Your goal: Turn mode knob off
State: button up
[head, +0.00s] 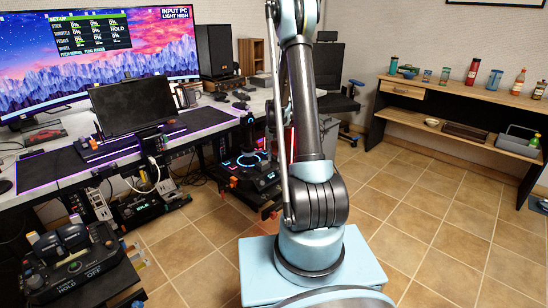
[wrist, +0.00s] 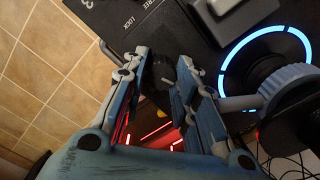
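In the wrist view my gripper (wrist: 163,62) is open, its two blue-grey fingers apart over the edge of a black control panel (wrist: 205,42). A small dark rounded part (wrist: 162,72) shows between the fingers; I cannot tell whether it is the mode knob or whether the fingers touch it. The panel has white lettering including "LOCK" and a glowing blue ring (wrist: 228,82). In the head view, the panel with the joystick and blue ring (head: 252,160) stands beyond my arm. My gripper is not discernible there, and the mode knob is not clearly identifiable.
A desk with a large monitor (head: 100,55) and a dark screen (head: 132,105) is at left. A lever box marked "HOLD" and "OFF" (head: 80,275) is at lower left. A wooden shelf table (head: 450,93) stands at right. Tiled floor between is clear.

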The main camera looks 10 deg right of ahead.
jog(key=shift+c, duration=0.4)
jog(key=n, duration=0.3)
jog(key=shift+n, duration=2.4)
jog(key=o, duration=1)
jog(key=shift+o, duration=0.2)
jog(key=shift+r, duration=0.15)
